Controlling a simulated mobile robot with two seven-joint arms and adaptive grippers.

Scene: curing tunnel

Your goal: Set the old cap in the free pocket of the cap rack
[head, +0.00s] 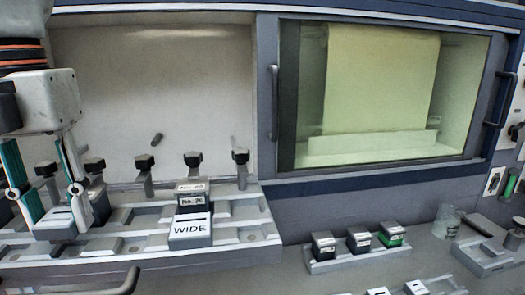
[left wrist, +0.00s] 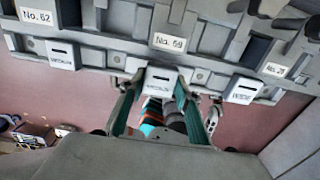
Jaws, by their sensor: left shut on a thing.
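My left gripper (head: 60,213) is at the far left of the head view, its teal fingers on either side of a grey slotted block (head: 56,226). In the left wrist view the gripper (left wrist: 160,84) is shut on this block (left wrist: 161,78), whose label seems to read MEDIUM. The block is at the stepped grey rail, by a No. 59 label; whether it rests there I cannot tell. No free pocket shows clearly there. My right gripper is not in view.
A block marked WIDE (head: 190,232) sits on the stepped rail (head: 250,232), with a dark numbered block (head: 192,196) behind it. Several black-knobbed clamps (head: 192,160) line the back. A glass window (head: 380,100) is at right. A clear cup (head: 446,222) stands at lower right.

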